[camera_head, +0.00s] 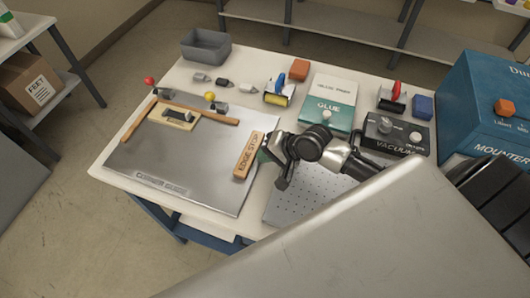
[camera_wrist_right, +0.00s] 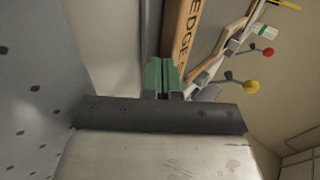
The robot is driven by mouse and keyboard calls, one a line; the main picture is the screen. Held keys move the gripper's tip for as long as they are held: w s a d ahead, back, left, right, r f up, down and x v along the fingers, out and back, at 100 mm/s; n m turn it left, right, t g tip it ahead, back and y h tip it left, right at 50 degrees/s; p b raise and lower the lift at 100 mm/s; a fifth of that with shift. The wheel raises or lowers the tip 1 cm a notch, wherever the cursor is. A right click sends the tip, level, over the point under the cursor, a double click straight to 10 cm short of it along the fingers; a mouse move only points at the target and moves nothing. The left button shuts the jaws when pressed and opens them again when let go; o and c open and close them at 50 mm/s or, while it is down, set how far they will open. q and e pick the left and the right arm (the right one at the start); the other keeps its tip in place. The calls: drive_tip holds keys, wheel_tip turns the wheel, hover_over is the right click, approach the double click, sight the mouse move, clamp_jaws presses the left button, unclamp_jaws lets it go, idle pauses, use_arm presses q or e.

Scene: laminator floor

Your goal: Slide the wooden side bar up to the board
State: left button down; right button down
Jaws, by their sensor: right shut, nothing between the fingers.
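A wooden bar marked EDGE STOP (camera_head: 249,156) lies along the right part of a grey metal plate (camera_head: 190,165). It shows also in the wrist view (camera_wrist_right: 183,30). A small pale board (camera_head: 176,117) with a dark piece on it lies near the plate's far edge. Two thin wooden strips, a left one (camera_head: 138,121) and a far one (camera_head: 205,112), meet near the far left corner. My right gripper (camera_head: 264,153) is shut and empty, its green fingertips (camera_wrist_right: 163,76) just right of the EDGE STOP bar; contact is unclear. My left gripper is out of view.
Red-knobbed (camera_head: 150,82) and yellow-knobbed (camera_head: 210,97) clamps stand by the strips. A grey bin (camera_head: 206,47) stands at the back. The metal plate's front is clear.

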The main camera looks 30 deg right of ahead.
drive_tip(key=w+a, duration=0.3)
drive_tip(key=w+a+p, duration=0.1)
drive_tip(key=w+a, duration=0.2)
drive_tip(key=w, duration=0.1)
drive_tip(key=shift+a+r, duration=0.15)
drive_tip(key=shift+a, duration=0.1)
drive_tip(key=w+a, duration=0.6)
drive_tip(key=w, duration=0.1)
drive_tip(key=shift+w+a, duration=0.2)
drive_tip(key=shift+a, duration=0.05)
